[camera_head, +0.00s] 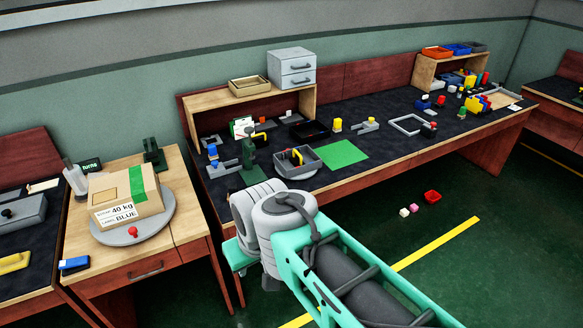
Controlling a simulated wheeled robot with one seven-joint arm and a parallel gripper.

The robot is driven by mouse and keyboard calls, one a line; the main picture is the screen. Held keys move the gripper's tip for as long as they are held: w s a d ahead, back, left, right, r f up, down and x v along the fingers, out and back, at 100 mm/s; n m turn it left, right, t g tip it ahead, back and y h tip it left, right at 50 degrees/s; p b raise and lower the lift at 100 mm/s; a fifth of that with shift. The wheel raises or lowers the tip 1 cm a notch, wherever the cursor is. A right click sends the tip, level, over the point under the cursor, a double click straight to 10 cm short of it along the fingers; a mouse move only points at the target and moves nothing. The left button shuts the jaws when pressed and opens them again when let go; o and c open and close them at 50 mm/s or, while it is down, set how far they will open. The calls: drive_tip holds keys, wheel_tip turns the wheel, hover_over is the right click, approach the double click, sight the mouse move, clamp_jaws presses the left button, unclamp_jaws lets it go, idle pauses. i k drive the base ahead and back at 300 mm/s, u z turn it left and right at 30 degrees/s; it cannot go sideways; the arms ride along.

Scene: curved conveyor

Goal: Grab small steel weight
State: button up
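I cannot single out a small steel weight for certain. Several small grey pieces lie on the long dark-topped workbench, too small to identify. A grey cylinder-like object (75,177) stands behind the cardboard box on the left wooden table. My teal arm reaches in from the lower right, and its grey wrist end is over the floor at the bench's front edge. The fingers of my gripper do not show, so I cannot see whether it holds anything.
A cardboard box (110,206) marked 40 kg and BLUE sits on a round grey plate (163,222). The long bench carries a grey bin (312,160), a green mat (340,154) and a drawer unit (291,68) on a shelf. A red object (432,196) lies on the floor.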

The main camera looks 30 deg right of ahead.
sight(296, 160)
drive_tip(key=z, duration=0.25)
drive_tip(key=i, duration=1.3)
drive_tip(key=u, duration=0.1)
